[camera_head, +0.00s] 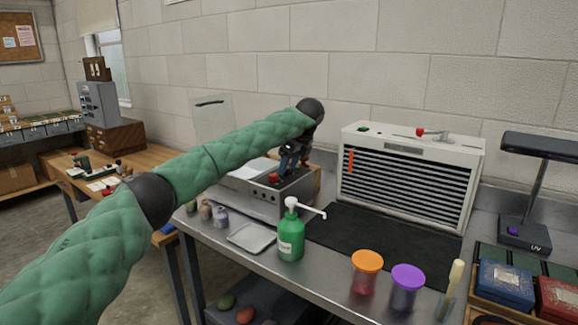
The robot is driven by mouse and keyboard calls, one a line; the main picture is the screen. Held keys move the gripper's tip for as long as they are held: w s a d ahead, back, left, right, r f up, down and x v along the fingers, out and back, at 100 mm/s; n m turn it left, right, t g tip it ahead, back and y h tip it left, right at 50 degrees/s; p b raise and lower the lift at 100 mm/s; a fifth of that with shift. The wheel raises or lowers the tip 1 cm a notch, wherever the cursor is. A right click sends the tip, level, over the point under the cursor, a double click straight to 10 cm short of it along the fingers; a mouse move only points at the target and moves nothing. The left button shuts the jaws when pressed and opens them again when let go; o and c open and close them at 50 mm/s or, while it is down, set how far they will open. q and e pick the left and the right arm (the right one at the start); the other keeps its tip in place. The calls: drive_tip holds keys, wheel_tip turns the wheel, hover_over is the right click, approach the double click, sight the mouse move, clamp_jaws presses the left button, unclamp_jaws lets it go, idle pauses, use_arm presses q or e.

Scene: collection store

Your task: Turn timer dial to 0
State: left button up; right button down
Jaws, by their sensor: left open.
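My left arm, in a green quilted sleeve, reaches across the picture. My left gripper (287,171) points down over the right part of a silver box-shaped machine (238,197). The gripper is open, and its fingers are small and dark here. A small red knob (273,177) shows close by the fingertips; I cannot tell whether they touch it. No timer markings are readable, so I cannot tell which control is the timer dial. A white slatted cabinet (411,180) to the right has a red-knobbed control (420,132) on top. My right gripper is not in view.
On the metal bench a green pump bottle (291,236), a small tray (251,238) and several little jars stand in front of the machine. Orange-lidded (366,275) and purple-lidded (406,287) jars stand at the front. A dark mat (385,234) lies clear before the cabinet. A UV lamp (527,230) stands right.

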use_arm(q)
drive_tip(key=shift+d+r, duration=0.1)
drive_tip(key=shift+r, duration=0.2)
drive_tip(key=b+v, duration=0.1)
drive_tip(key=v, duration=0.6)
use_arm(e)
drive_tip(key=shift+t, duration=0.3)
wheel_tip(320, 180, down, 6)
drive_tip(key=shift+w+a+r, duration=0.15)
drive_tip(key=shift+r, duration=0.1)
